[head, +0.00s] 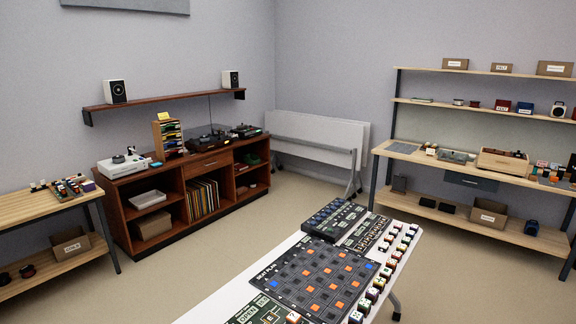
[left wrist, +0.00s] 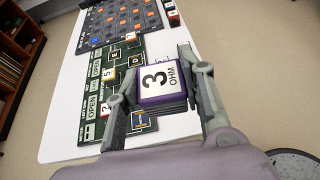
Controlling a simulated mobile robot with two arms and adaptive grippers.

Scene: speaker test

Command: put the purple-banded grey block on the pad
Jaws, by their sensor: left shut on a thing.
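In the left wrist view my left gripper (left wrist: 155,68) is shut on a block (left wrist: 160,97) with a purple band and greyish lower sides. Its pale top face reads "3 OHM". I cannot tell which surface is the pad. Neither gripper shows in the head view, and my right gripper is in no view.
The green board carries a few small blocks (left wrist: 102,108). Beyond it lies a dark "BEAT PLAN" grid board (head: 318,276) with orange and blue squares. Lettered cubes (head: 389,272) line the table's right edge. A wooden cabinet (head: 125,215) and a shelf bench (head: 385,150) stand apart.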

